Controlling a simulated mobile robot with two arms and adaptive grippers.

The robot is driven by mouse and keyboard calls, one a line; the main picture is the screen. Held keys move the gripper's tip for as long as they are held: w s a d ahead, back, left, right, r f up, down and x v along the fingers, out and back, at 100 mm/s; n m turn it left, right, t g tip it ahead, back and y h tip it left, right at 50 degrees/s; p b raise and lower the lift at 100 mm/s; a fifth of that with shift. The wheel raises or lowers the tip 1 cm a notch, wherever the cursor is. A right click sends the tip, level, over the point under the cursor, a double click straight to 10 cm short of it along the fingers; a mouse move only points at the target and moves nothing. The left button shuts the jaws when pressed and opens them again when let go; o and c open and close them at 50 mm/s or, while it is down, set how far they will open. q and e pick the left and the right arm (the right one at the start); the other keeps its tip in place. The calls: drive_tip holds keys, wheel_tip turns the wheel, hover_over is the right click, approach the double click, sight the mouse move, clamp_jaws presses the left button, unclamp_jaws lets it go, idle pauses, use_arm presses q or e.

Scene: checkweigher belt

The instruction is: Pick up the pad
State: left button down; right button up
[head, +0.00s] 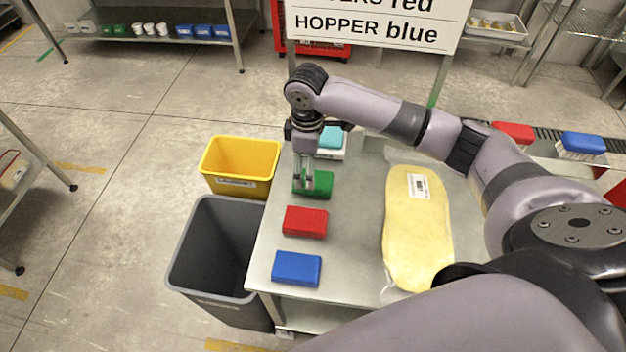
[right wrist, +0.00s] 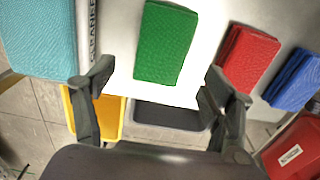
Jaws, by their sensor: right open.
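A green pad (head: 320,185) lies on the metal table, between a teal pad (head: 330,138) and a red pad (head: 304,221). A blue pad (head: 297,268) lies nearest the front. My right gripper (head: 304,182) points down at the green pad and covers part of it in the head view. In the right wrist view the gripper (right wrist: 158,85) is open and empty, and the green pad (right wrist: 165,42) shows beyond and between the fingertips. Whether the fingers touch it I cannot tell. My left gripper is not in view.
The metal table (head: 352,215) also holds a yellow bag (head: 415,240) with a label. A yellow bin (head: 240,160) and a grey bin (head: 215,245) stand at its left side. A sign (head: 370,25) stands behind.

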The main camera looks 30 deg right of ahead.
sight(323, 180)
drive_tip(key=f, duration=0.4)
drive_tip(key=shift+s+d+f+p, duration=0.2)
drive_tip(key=shift+d+f+p, duration=0.05)
drive_tip(key=shift+d+p, duration=0.05)
drive_tip(key=shift+c, duration=0.2)
drive_tip(key=c, duration=1.2)
